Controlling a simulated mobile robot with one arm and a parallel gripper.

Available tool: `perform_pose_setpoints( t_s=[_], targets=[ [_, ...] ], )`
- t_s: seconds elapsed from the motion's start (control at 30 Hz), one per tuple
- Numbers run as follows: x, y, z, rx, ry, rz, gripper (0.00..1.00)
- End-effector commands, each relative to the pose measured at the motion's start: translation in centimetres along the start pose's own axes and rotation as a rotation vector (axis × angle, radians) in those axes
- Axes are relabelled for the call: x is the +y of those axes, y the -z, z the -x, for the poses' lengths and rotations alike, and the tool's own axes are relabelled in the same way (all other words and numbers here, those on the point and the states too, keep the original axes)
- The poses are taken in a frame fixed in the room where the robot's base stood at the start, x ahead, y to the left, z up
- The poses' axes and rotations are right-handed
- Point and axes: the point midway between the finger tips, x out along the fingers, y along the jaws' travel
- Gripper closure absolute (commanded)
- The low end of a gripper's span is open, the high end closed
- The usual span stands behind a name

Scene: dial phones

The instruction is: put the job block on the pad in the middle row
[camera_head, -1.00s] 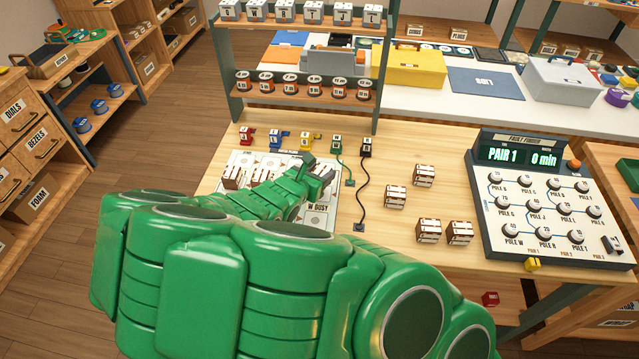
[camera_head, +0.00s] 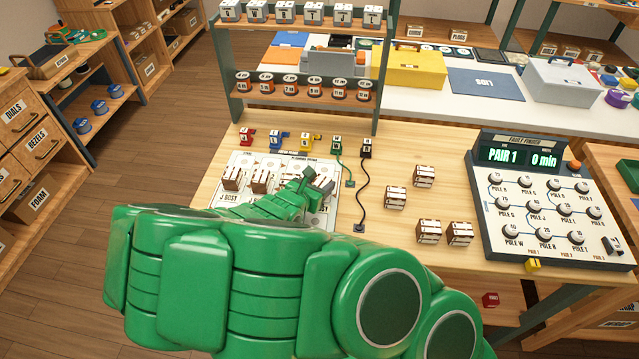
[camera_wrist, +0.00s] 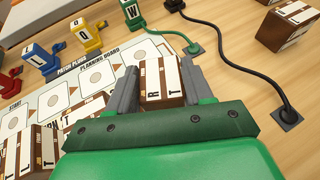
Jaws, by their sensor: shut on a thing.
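My gripper (camera_wrist: 160,92) is shut on a brown-and-white job block (camera_wrist: 165,95) with letters on its white strips; R and T can be read. In the head view my gripper (camera_head: 316,187) is over the right part of the white planning board (camera_head: 243,158), and my green arm hides much of the board's front. In the wrist view a row of pads with circles, such as one pad (camera_wrist: 97,77), runs beside the gripper. Other job blocks (camera_head: 232,178) stand on the board to the left. I cannot tell whether the held block touches the board.
Coloured plugs, including a yellow one (camera_head: 305,142), stand behind the board. Black and green cords (camera_head: 362,190) lie to its right. Several loose blocks (camera_head: 396,198) stand further right, before the fault finder (camera_head: 550,205). A shelf rack (camera_head: 305,100) rises behind.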

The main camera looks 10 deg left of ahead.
Motion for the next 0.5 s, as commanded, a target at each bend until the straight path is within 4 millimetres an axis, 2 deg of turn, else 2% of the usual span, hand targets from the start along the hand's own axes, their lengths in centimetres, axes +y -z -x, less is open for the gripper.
perform_pose_setpoints(
  t_s=[0.07, 0.1, 0.17, 0.5],
  targets=[
    [-0.01, 0.17, -0.09, 0.0, 0.0, 0.0, 0.81],
    [0.0, 0.19, -0.09, 0.0, 0.0, 0.0, 0.46],
    [-0.01, 0.17, -0.09, 0.0, 0.0, 0.0, 0.39],
    [-0.01, 0.05, -0.02, 0.0, 0.0, 0.0, 0.39]
  ],
)
